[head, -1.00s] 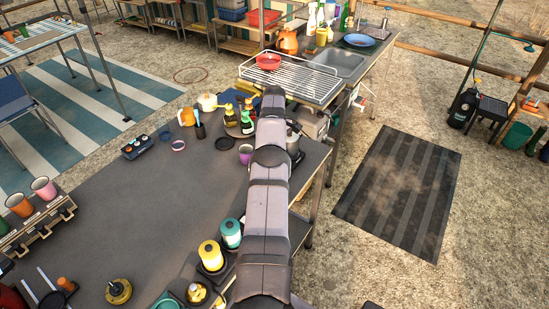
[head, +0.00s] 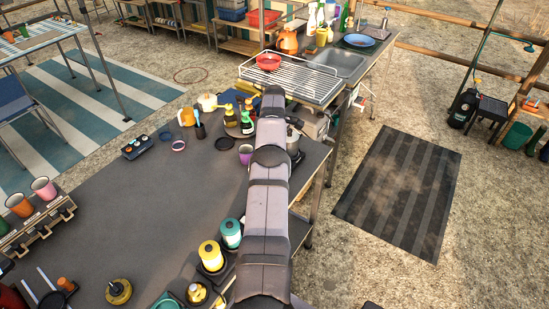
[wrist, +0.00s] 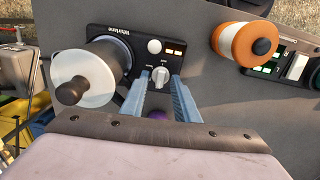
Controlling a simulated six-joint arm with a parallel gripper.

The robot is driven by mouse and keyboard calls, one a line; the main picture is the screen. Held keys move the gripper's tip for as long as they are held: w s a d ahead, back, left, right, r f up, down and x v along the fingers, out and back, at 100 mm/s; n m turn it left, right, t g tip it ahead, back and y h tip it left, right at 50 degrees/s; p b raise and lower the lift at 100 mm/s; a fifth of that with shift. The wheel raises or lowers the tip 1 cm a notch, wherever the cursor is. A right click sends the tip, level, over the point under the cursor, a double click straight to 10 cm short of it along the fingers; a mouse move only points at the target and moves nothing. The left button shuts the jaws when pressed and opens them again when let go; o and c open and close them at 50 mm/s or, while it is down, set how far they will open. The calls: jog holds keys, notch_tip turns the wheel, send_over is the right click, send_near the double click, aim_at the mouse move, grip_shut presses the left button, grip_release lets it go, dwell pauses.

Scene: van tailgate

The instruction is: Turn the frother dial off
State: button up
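The frother panel (wrist: 125,62) is black with white lettering and shows in the wrist view at upper middle. Its pale dial (wrist: 160,76) has a raised grip and sits between the tips of my gripper (wrist: 161,80). The two blue-grey fingers stand apart, one on each side of the dial; I cannot tell whether either touches it. A round white knob (wrist: 154,47) and two small lit rectangles (wrist: 174,50) are above the dial. In the head view my own arm covers the gripper, and I cannot make out the dial there.
In the wrist view a white-rimmed cylinder with a dark knob (wrist: 85,85) is close on the left, and an orange-and-white roller shape (wrist: 245,43) is at upper right. In the head view a purple mug (head: 246,155) and several bottles stand near my arm. The counter's left middle (head: 150,205) is clear.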

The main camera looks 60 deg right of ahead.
dwell(0.3)
jog(key=shift+r, duration=0.6)
jog(key=shift+r+p, duration=1.3)
jog(key=shift+r, duration=1.8)
jog(key=shift+a, duration=0.1)
